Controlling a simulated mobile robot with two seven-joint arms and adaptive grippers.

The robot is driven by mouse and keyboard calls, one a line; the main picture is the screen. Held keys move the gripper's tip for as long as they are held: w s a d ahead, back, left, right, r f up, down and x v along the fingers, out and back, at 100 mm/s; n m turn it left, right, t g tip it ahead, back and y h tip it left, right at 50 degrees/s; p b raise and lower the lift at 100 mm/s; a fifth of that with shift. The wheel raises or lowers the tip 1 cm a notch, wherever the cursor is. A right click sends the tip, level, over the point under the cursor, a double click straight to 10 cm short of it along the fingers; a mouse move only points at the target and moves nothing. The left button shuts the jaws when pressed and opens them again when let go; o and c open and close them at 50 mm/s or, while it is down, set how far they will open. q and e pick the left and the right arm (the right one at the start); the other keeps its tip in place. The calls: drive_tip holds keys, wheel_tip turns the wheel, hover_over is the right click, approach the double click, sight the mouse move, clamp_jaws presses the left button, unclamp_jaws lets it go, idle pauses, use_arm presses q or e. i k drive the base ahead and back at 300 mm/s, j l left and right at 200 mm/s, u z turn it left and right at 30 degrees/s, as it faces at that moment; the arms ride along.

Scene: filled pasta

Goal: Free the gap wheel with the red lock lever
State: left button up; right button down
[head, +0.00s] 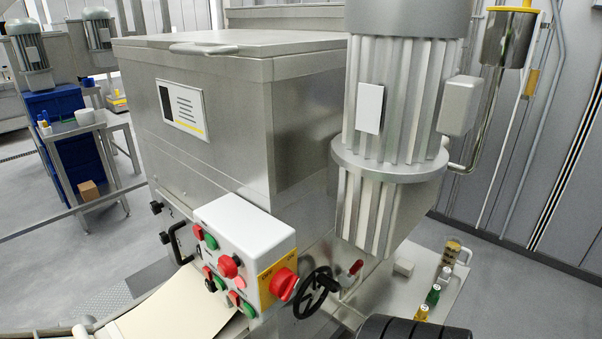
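The black gap wheel (321,283) is a spoked handwheel on the front of the steel machine, low and right of centre in the head view. The lock lever (355,267), with a red handle, sits just right of the wheel and slants up to the right. Its mount and the wheel's shaft are partly hidden. I cannot tell from its angle whether it is locked. Neither of my grippers shows, and nothing touches the wheel or lever.
A white control box (238,228) with several buttons and a red knob (284,284) stands close left of the wheel. A large ribbed motor (400,110) rises above right. A dark ribbed shape (415,329) fills the bottom edge.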

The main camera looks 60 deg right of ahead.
sight(346, 277)
drive_tip(key=z, duration=2.35)
